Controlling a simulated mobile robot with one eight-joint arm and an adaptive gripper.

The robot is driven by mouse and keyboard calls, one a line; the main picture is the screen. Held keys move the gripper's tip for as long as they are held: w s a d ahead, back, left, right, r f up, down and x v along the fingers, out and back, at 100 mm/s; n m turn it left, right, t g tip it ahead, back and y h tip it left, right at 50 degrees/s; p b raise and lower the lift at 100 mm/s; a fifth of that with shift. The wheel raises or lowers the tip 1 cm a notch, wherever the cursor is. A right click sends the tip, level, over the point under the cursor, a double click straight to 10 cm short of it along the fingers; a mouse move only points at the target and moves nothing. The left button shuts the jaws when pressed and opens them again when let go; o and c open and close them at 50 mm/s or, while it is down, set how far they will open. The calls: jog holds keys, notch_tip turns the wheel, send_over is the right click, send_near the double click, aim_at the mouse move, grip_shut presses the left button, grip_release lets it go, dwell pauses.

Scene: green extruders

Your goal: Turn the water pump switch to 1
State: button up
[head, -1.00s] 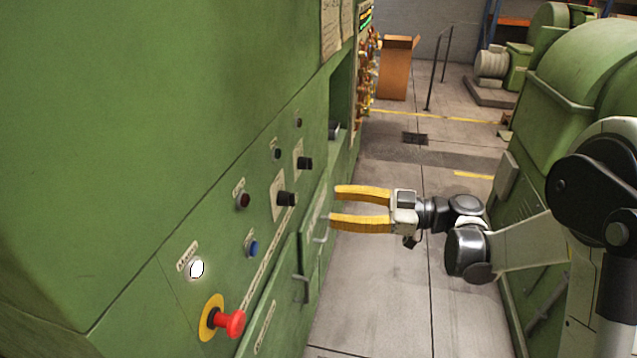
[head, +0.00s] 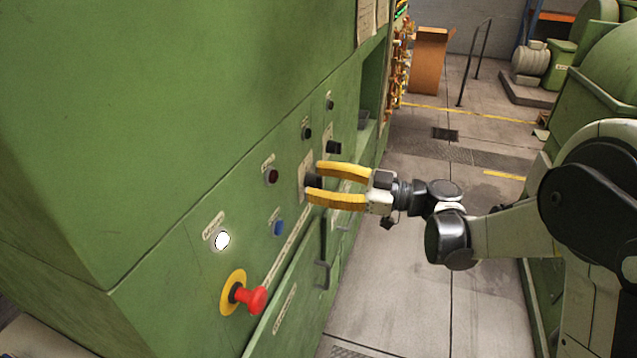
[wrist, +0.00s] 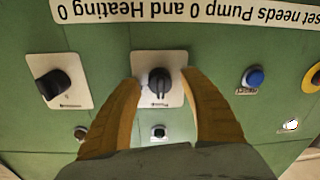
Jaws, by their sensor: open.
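A black rotary switch (head: 312,181) on a pale plate sits on the green panel. My gripper (head: 315,182) is open, its yellow fingers on either side of this switch. In the wrist view the switch (wrist: 159,83) lies between the fingers (wrist: 160,90), with gaps on both sides, and its handle stands about upright. A second black rotary switch (head: 333,147) is farther along the panel. In the wrist view this second switch (wrist: 53,84) is at the left, with its handle tilted. The plate markings are too small to read, so I cannot tell which is the pump switch.
A red emergency button (head: 250,297), a blue button (head: 278,228), a lit white button (head: 222,240) and a dark red button (head: 271,176) are nearer on the panel. A door handle (head: 323,270) juts out below. The floor (head: 400,300) right of the panel is clear.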

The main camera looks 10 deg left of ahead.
grip_shut()
jog(key=m, duration=0.6)
jog(key=shift+m+b, duration=0.3)
jog(key=shift+b, duration=0.1)
jog(key=m, duration=0.5)
jog(key=shift+m+y, duration=0.3)
dwell(0.4)
grip_release()
